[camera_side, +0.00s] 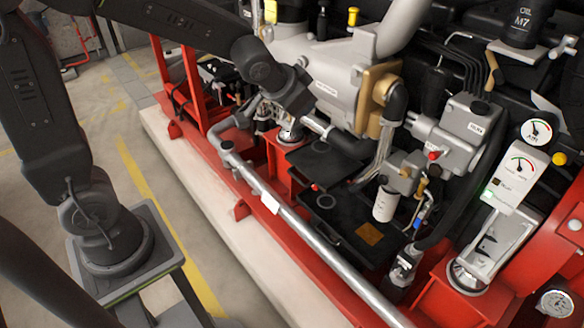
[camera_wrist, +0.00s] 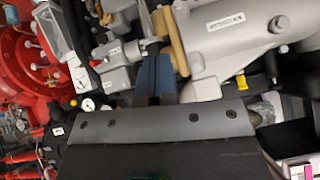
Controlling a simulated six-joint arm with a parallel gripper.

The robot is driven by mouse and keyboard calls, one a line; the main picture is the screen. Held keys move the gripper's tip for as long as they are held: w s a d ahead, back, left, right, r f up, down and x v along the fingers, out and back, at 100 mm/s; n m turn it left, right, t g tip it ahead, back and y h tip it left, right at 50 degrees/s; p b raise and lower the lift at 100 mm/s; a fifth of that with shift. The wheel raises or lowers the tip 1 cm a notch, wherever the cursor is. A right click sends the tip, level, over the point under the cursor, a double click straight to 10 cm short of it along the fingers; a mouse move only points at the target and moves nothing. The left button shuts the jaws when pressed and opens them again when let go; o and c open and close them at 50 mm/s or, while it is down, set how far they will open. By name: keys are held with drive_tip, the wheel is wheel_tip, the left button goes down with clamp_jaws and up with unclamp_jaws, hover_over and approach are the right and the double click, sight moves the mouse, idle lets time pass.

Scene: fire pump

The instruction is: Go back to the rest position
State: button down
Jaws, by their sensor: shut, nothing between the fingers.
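My gripper (camera_wrist: 157,62) shows in the wrist view as dark, bluish fingers close together above its wide grey body. It is shut and nothing shows between the fingers. In the wrist view the fingers overlap the engine parts behind them, close to a tan flange (camera_wrist: 168,40); I cannot tell the gap. In the side view my arm reaches from its pedestal at the left across the top, and the wrist hangs in front of the large grey engine housing (camera_side: 318,82). The fingers are hard to pick out there among the grey parts.
A red frame (camera_side: 279,170) and a long silver pipe (camera_side: 300,228) run along the front of the pump. A grey control box (camera_side: 468,122), a white filter (camera_side: 385,203) and gauges (camera_side: 537,131) stand at the right. The floor (camera_side: 140,140) between pedestal and pump is open.

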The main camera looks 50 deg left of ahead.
drive_tip(key=s+r+n+g, duration=0.1)
drive_tip(key=s+r, duration=0.3)
drive_tip(key=s, duration=1.7)
drive_tip(key=shift+s+d+g+h, duration=0.2)
drive_tip(key=shift+d+g+h, duration=0.25)
drive_tip(key=shift+g, duration=0.45)
drive_tip(key=shift+r, duration=0.1)
